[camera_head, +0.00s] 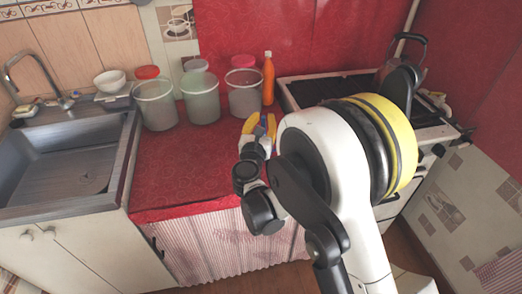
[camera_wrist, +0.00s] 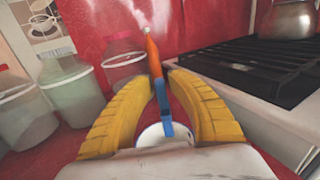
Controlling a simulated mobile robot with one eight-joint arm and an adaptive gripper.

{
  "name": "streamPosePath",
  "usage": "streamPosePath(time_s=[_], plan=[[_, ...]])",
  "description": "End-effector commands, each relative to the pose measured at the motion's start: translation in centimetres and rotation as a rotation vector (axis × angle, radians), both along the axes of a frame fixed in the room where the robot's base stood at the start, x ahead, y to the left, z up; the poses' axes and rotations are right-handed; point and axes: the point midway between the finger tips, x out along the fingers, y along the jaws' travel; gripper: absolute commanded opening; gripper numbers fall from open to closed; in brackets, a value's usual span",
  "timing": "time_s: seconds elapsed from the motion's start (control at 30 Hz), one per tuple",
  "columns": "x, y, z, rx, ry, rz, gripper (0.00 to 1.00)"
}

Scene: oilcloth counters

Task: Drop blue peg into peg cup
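The blue peg (camera_wrist: 163,105) shows between my yellow fingers in the wrist view, tilted, its lower end overlapping the mouth of the white peg cup (camera_wrist: 150,136). Whether that end is inside the cup or just over it is hard to tell. My gripper (camera_wrist: 161,80) is open, with a finger on each side and a visible gap between each finger and the peg. The palm hides the cup's near side. In the head view my gripper (camera_head: 261,121) is low over the red counter; the peg and cup are not clear there.
An orange bottle (camera_head: 268,80) stands just behind my gripper. Several lidded containers (camera_head: 199,97) line the back of the red counter (camera_head: 180,175). A stove (camera_head: 318,90) is to the right and a sink (camera_head: 65,165) to the left. The counter's front left is clear.

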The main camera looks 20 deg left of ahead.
Motion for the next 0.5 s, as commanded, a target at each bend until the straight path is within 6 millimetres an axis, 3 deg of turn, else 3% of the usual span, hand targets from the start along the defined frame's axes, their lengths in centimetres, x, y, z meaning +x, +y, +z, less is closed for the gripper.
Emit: streamPosePath(time_s=[0.33,0.5], plan=[[-0.1,0.0,0.0,0.0,0.0,0.0,0.35],[-1.8,-0.2,0.0,0.0,0.0,0.001,0.35]])
